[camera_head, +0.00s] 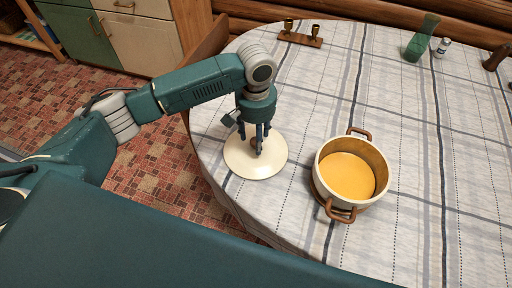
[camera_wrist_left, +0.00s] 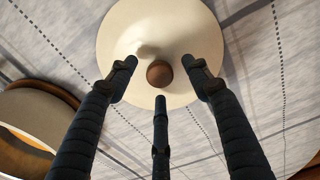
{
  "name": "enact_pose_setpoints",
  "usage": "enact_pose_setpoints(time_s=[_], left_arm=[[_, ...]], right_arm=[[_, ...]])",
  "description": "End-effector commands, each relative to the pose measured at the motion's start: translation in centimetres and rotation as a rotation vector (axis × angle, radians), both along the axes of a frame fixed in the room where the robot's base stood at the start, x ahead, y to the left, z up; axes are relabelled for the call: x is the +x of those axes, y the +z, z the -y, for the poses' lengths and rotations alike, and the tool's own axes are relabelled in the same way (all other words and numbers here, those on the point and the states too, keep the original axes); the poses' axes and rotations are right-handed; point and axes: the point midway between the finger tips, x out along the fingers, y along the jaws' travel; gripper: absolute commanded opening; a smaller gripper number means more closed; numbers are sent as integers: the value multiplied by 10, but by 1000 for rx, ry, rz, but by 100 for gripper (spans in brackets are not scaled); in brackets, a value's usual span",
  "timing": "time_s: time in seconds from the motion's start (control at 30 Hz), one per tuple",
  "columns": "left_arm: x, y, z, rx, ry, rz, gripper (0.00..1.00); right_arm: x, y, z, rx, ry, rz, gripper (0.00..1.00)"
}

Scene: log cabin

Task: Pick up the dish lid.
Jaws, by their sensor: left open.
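The dish lid (camera_head: 240,158) is a round cream disc lying on the tablecloth near the table's left edge. In the left wrist view the lid (camera_wrist_left: 122,35) shows with a brown round knob (camera_wrist_left: 159,74) at its middle. My left gripper (camera_head: 258,146) points down over the lid. Its three dark fingers (camera_wrist_left: 160,88) are spread around the knob and hold nothing. I cannot tell whether a fingertip touches the lid. My right gripper is not in view.
A cream pot (camera_head: 322,163) with brown handles and orange contents stands right of the lid. A wooden candle holder (camera_head: 300,38), a green bottle (camera_head: 420,40) and a small shaker (camera_head: 442,47) stand toward the back.

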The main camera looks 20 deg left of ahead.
Motion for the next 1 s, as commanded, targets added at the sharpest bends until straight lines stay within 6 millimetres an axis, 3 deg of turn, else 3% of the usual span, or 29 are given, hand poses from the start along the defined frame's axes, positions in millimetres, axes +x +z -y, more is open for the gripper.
enact_pose_setpoints(time_s=[0.17, 0.43, 0.7, 1.0], left_arm=[[-1, -20, 0, 0, -1, -1, 50], [0, -23, 0, -1, -2, 1, 50], [0, -23, 0, -1, -2, 0, 0], [0, -21, 0, -1, -2, 2, 0]], right_arm=[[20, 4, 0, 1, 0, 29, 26], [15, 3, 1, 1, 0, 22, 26], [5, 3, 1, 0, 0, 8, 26], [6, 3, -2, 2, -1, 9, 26]])
